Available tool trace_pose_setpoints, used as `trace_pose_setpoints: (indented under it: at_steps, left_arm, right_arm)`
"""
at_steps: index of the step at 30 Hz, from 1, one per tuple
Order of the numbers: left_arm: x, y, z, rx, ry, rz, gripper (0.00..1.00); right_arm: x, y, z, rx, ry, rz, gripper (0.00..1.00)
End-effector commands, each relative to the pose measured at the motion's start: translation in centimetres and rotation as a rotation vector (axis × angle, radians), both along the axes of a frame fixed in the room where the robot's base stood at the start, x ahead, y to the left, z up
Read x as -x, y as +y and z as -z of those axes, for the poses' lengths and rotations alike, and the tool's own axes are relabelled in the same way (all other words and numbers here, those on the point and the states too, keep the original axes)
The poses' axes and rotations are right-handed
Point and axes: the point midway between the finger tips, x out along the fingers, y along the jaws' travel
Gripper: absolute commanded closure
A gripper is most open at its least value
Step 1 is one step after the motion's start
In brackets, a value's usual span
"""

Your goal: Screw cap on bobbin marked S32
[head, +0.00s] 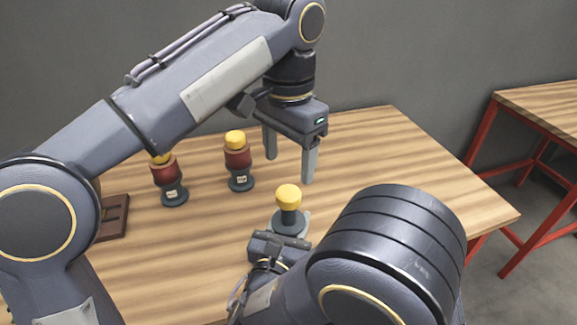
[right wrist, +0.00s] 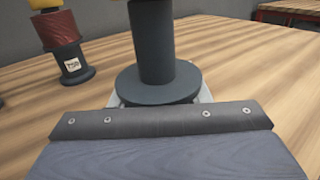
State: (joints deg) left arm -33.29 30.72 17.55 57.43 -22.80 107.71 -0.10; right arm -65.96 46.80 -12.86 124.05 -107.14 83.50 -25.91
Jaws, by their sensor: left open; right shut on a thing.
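A dark bobbin (head: 290,218) with a bare core and a yellow cap (head: 288,194) on top stands upright at the table's middle. My right gripper (head: 291,232) is shut on its base; the dark core (right wrist: 153,45) and round base flange (right wrist: 158,85) also show in the right wrist view. No marking shows on this bobbin. My left gripper (head: 289,170) is open and empty, fingers pointing down, behind and above the yellow cap. Two red-wound bobbins with yellow caps stand behind: one in the middle (head: 238,160), one further left (head: 169,178). Their white labels are too small to read surely.
A brown wooden tray (head: 112,228) lies at the left, partly hidden by my left arm. The wooden table (head: 400,150) is clear at the right. Another table with red legs (head: 545,100) stands at the far right, by a grey wall.

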Motion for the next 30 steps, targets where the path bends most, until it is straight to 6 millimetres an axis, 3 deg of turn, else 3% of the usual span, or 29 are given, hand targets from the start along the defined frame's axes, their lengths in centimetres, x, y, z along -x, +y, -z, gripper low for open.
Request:
trace_pose_setpoints:
  at_steps: [6,7,12,22,30]
  left_arm:
    - [0.0,0.0,0.0,-0.001,0.001,0.000,0.34]
    - [0.0,0.0,0.0,-0.001,0.001,0.000,0.34]
    - [0.0,0.0,0.0,0.000,0.000,0.000,0.34]
    - [0.0,0.0,0.0,0.000,0.000,0.000,0.34]
    - [0.0,0.0,-0.1,0.000,0.000,0.000,0.34]
  right_arm:
    - [0.0,0.0,0.0,0.000,0.000,0.000,1.00]
    - [0.0,0.0,0.0,0.000,0.000,0.000,0.55]
    - [0.0,0.0,0.0,0.000,0.000,0.000,0.33]
    - [0.3,0.1,0.0,0.000,0.000,-0.001,0.32]
    - [4.3,1.4,0.0,-0.001,-0.001,-0.006,0.32]
